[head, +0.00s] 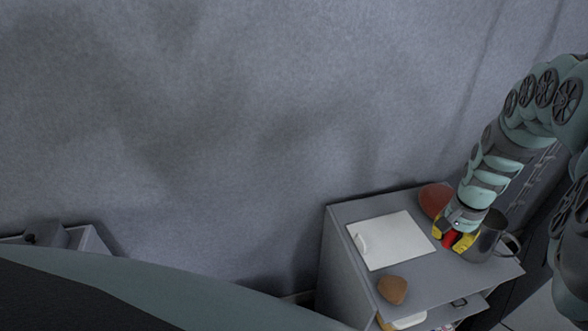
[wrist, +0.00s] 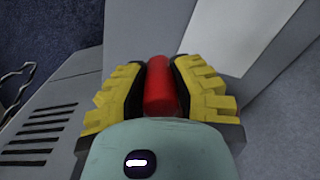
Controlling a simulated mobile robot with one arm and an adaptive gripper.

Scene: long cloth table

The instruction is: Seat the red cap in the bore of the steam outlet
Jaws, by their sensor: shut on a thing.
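My gripper (head: 457,241) is above the right part of a grey cabinet top, its yellow fingers pointing down. It is shut on the red cap (head: 449,239), which shows as a small red piece between the fingers. In the wrist view the red cap (wrist: 160,88) is a smooth red cylinder between the two yellow-and-black fingers (wrist: 160,80). Its far end shows; its near end is hidden by the gripper body. I cannot make out the steam outlet or its bore in either view.
On the grey cabinet top (head: 345,215) are a white board (head: 390,240), a brown lump (head: 392,289), a dark red round object (head: 434,200) and a metal mug (head: 485,243) close beside my gripper. An open shelf lies below. Dark slots (wrist: 45,130) show at the wrist view's left.

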